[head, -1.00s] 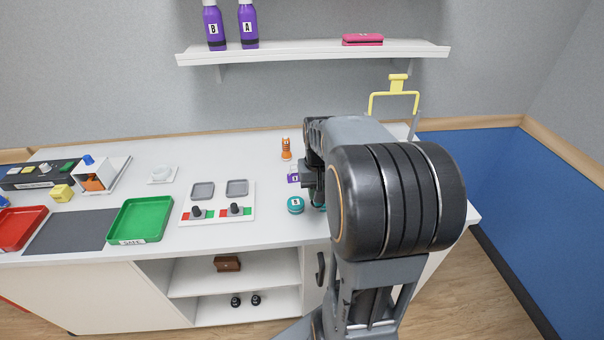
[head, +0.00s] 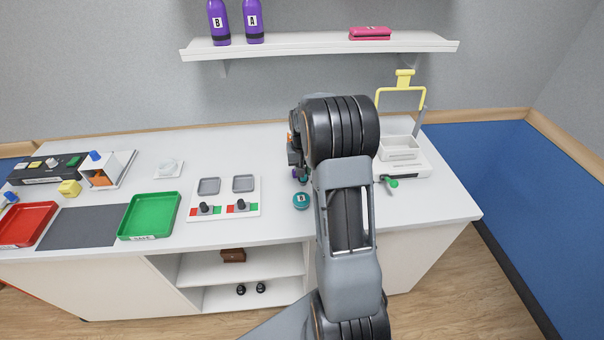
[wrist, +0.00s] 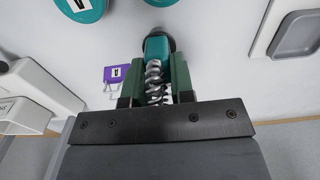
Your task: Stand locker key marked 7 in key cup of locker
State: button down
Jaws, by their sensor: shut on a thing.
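In the wrist view my gripper (wrist: 154,72) is shut on a small teal thing (wrist: 157,48) with a twisted silvery part below it. No number shows on this piece, so I cannot tell whether it is the key marked 7. It is above the white worktop. In the head view my arm hides most of the gripper and what it holds. I cannot make out a key cup or a clear locker in either view. A white box (head: 399,142) on a white base stands at the right of the worktop.
A teal disc (head: 301,201) marked B lies near the arm. A purple clip (wrist: 117,73) lies beside my gripper in the wrist view. A switch panel (head: 223,197), a green tray (head: 149,216) and a yellow frame (head: 401,90) stand around. The worktop behind the panel is mostly clear.

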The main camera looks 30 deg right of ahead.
jog(key=shift+w+f, duration=0.35)
jog(key=shift+f, duration=0.15)
jog(key=shift+f+p, duration=0.35)
jog(key=shift+f, duration=1.15)
jog(key=shift+f, duration=0.1)
jog(key=shift+f, duration=0.15)
jog(key=c, duration=1)
grip_release()
